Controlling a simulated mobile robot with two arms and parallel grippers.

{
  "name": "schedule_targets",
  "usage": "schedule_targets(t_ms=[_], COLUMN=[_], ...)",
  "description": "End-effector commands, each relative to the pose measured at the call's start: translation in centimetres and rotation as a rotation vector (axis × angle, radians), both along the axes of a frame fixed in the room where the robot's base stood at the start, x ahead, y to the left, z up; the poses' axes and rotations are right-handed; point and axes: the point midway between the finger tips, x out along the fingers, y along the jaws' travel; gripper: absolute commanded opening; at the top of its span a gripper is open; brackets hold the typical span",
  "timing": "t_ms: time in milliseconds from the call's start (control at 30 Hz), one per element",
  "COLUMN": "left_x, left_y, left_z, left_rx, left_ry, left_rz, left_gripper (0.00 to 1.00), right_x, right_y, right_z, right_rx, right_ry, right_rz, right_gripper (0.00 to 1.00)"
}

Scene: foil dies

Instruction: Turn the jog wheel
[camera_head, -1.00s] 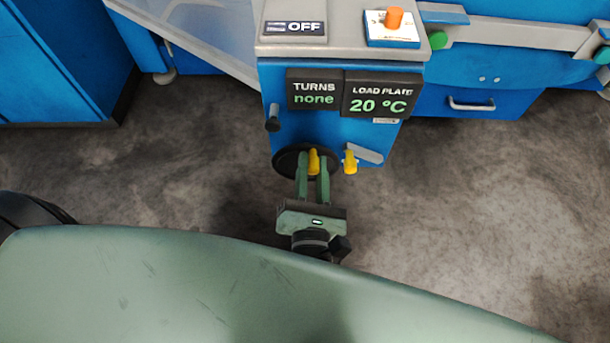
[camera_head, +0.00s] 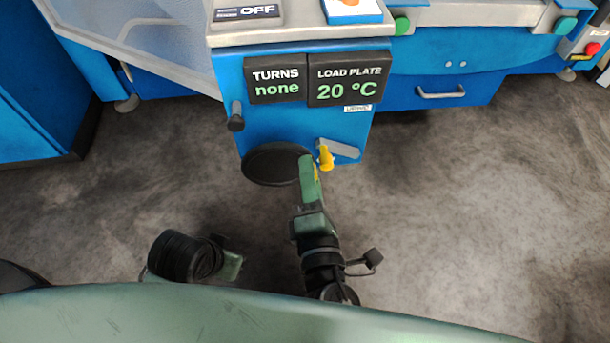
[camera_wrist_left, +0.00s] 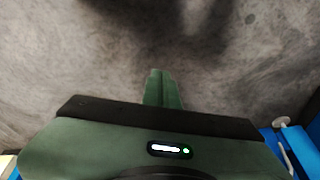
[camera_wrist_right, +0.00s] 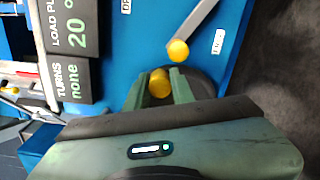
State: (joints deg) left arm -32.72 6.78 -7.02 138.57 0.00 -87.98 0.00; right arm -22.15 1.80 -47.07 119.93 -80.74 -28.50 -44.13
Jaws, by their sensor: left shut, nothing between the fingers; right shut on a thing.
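The jog wheel (camera_head: 262,164) is a dark round disc low on the front of the blue machine, and its rim also shows in the right wrist view (camera_wrist_right: 205,86). Its yellow handle (camera_wrist_right: 160,82) sits between the fingers of my right gripper (camera_wrist_right: 160,88), which is shut on it. In the head view my right gripper (camera_head: 308,167) is turned side-on and hides most of the handle. The turns display (camera_head: 276,81) reads "none". My left gripper (camera_wrist_left: 163,75) is shut and empty over the floor, and its fingers are not clear in the head view.
A grey lever with a yellow knob (camera_head: 325,157) sits just right of the wheel, close to my right fingers. A dark peg (camera_head: 236,118) sticks out at the upper left. The load plate display (camera_head: 347,84) reads 20 °C. Grey floor (camera_head: 480,210) is clear at right.

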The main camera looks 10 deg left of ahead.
Motion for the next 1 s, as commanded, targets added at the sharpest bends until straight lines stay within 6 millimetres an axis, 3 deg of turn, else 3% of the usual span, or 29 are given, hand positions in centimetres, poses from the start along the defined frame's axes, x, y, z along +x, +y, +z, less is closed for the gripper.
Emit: schedule_targets(t_ms=[67,367,933,967,1000], left_x=[-0.5,-0.5,-0.5,-0.5,-0.4], left_y=[0.1,0.1,0.1,0.1,0.1], left_z=[1.4,0.0,-0.1,-0.1,-0.1], left_rx=[0.000,0.001,0.001,0.001,0.001], left_ry=[-0.012,-0.007,-0.008,-0.008,-0.008], left_rz=[0.001,0.000,0.000,0.000,0.000], left_gripper=[0.00,0.00,0.00,0.00,0.00], right_x=[0.0,0.1,0.1,0.1,0.1], right_y=[-0.1,-0.4,-0.4,-0.4,-0.4], right_z=[-0.8,-1.3,-1.3,-1.3,-1.3], right_rx=[0.045,0.155,0.178,0.178,0.178], right_ry=[0.017,0.049,0.056,0.056,0.056], right_rz=[0.000,-0.001,-0.001,-0.001,-0.001], right_gripper=[0.00,0.00,0.00,0.32,0.43])
